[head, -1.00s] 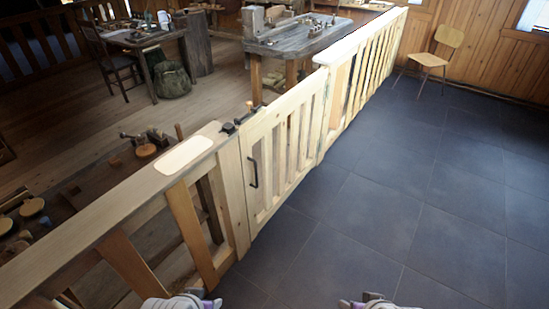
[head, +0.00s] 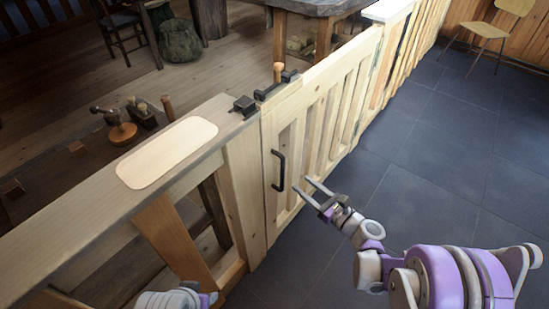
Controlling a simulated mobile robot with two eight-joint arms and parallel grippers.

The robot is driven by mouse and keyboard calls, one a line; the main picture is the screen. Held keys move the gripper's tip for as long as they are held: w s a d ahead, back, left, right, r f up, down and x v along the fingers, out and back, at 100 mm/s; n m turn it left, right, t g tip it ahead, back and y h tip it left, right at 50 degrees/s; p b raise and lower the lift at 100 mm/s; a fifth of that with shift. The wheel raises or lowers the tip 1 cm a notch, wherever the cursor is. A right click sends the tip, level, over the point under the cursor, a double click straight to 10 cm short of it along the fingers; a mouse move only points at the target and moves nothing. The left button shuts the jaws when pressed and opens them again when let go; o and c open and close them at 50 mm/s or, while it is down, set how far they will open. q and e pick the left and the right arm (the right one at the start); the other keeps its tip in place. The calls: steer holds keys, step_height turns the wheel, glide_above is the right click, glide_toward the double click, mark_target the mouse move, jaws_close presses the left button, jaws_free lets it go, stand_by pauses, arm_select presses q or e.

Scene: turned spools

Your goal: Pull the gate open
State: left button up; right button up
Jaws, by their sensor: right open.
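The slatted wooden gate (head: 318,118) stands in line with the fence, and it looks closed. Its black handle (head: 279,171) is upright on the near side, at the gate's left edge. A dark latch (head: 268,92) with a wooden knob (head: 278,72) sits on top where gate and post meet. My right gripper (head: 314,192) is open and empty, its two fingers pointing left toward the handle, a short gap to its right. My left arm shows at the bottom edge; its gripper fingers cannot be made out clearly (head: 205,299).
A fence rail (head: 100,200) with a pale plate (head: 168,152) runs to the lower left. Dark floor tiles (head: 420,140) on my side are clear. A wooden chair (head: 490,35) stands at the far right. A workbench (head: 310,8) is beyond the gate.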

mark_target(283, 166)
steer(key=shift+m, duration=0.3)
steer(key=x, duration=0.5)
steer(key=b+x, duration=0.1)
steer(key=x, duration=0.5)
steer(key=shift+w+d+r, duration=0.15)
steer(key=shift+w, duration=0.05)
steer(key=shift+c, duration=0.3)
jaws_close()
stand_by(0.5)
